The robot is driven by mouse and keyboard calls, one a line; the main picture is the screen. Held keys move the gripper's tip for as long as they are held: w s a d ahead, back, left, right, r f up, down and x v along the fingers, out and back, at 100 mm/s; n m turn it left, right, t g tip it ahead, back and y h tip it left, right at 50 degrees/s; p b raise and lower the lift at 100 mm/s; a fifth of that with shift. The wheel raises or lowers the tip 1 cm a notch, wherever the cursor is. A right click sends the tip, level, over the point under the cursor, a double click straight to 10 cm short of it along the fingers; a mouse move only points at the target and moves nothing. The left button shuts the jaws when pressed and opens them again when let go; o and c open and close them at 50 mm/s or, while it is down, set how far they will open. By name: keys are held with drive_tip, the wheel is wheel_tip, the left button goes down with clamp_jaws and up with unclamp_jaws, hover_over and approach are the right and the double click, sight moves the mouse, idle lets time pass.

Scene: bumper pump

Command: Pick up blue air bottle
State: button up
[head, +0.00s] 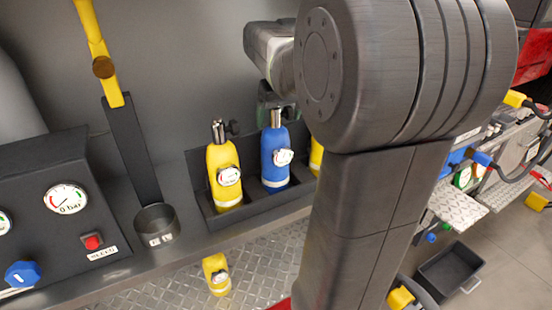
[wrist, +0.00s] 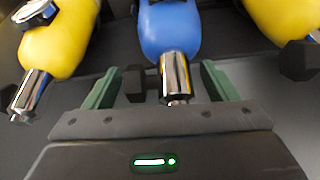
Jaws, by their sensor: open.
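The blue air bottle (head: 275,160) stands upright in a dark rack between two yellow bottles, with a gauge on its front and a metal neck on top. In the wrist view the blue bottle (wrist: 170,30) is in the upper middle, its chrome neck (wrist: 175,75) reaching between my fingers. My gripper (wrist: 170,85) is open, with one green finger on each side of the neck and a visible gap on both sides. A black valve knob (wrist: 134,84) sits by the left finger. In the head view my arm hides most of the gripper.
A yellow bottle (head: 224,175) stands left of the blue one, and another (head: 316,157) is partly hidden by my arm at right. The dark rack (head: 235,218) encloses their bases. A gauge panel (head: 60,215) and a cup holder (head: 156,222) are at left.

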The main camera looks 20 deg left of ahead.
drive_tip(key=shift+c, duration=0.2)
clamp_jaws()
drive_tip(key=shift+r, duration=0.1)
